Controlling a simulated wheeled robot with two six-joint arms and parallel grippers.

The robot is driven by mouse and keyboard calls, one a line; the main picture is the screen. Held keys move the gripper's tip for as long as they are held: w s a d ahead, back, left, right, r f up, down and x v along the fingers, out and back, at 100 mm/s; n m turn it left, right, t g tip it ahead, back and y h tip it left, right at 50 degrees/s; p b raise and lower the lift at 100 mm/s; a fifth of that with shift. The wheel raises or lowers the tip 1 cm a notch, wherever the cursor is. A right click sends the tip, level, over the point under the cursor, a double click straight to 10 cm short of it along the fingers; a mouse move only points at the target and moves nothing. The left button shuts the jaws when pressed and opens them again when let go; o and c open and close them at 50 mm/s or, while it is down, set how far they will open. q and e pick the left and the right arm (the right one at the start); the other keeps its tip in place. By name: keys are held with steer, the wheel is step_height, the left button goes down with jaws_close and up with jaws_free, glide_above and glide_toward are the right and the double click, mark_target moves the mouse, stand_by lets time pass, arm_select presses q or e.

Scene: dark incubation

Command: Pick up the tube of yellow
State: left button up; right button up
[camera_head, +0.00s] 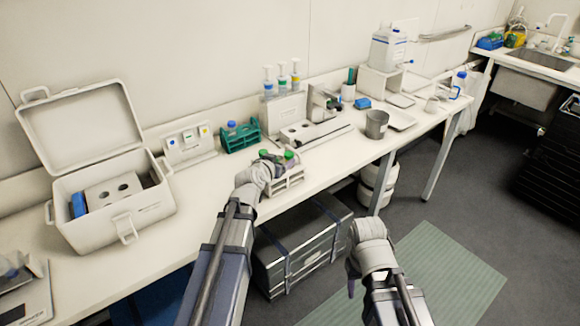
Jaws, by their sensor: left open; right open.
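A pale tube rack (290,182) stands near the table's front edge, holding tubes with green caps (288,155). I cannot make out yellow contents in them, as my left gripper and the rack hide their bodies. My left gripper (275,163) is open at the rack's left side, its fingers close to the green-capped tubes; I cannot tell whether they touch. My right gripper (352,287) is open and empty, pointing down in front of the table, away from the rack.
A green rack (240,137) with a blue-capped tube stands behind. An open white box (110,210) is at the left. A grey cup (376,124) stands to the right, near the front edge. A dark case (305,245) lies under the table.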

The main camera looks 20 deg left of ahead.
mark_target(288, 155)
arm_select(q)
steer(key=shift+b+x, duration=1.45)
steer(key=shift+x, duration=2.45)
steer(key=shift+s+d, duration=0.1)
steer(key=shift+c, duration=0.2)
jaws_close()
